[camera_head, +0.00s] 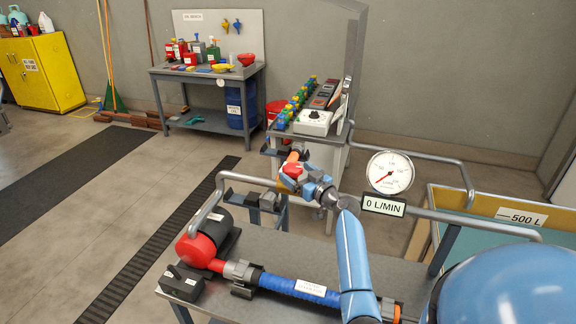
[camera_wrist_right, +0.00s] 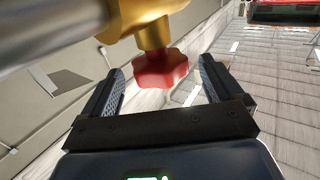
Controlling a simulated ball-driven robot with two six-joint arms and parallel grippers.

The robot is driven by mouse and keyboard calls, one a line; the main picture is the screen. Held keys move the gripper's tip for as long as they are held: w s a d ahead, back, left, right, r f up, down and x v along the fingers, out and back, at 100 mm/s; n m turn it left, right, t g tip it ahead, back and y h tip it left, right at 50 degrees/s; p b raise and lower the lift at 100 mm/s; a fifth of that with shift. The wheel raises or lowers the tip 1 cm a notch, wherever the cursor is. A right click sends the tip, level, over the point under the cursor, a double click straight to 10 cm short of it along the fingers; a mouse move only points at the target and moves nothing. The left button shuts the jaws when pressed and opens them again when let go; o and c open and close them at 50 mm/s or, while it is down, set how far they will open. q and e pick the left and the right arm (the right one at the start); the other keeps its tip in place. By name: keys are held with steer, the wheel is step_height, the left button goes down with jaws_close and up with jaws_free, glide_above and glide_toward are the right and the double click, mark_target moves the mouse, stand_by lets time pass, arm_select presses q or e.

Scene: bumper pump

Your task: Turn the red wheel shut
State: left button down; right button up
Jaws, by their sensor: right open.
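The red wheel (camera_wrist_right: 160,70) sits under a brass valve body on a grey pipe in the right wrist view. It lies between the two spread fingers of my right gripper (camera_wrist_right: 161,72), with visible gaps on both sides. In the head view my right gripper (camera_head: 292,173) is at the pipe's brass section, partly hidden by my own wrist. The brass valve body (camera_wrist_right: 148,30) shows at the top of the wrist view. A round gauge (camera_head: 390,173) stands on the pipe line, with a display (camera_head: 384,205) reading 0 L/MIN. My left gripper is not in view.
A grey bench (camera_head: 345,253) in front carries a red and black pump (camera_head: 205,243) and a blue hose (camera_head: 300,288). Bent grey pipes run above it. A tank marked 500 L (camera_head: 522,217) stands at right. Another workbench (camera_head: 205,72) is at the back. The floor at left is open.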

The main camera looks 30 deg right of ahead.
mark_target(289, 167)
steer(key=shift+w+a, duration=0.2)
steer(key=shift+w, duration=2.25)
steer(key=shift+p, duration=0.3)
steer(key=c, duration=1)
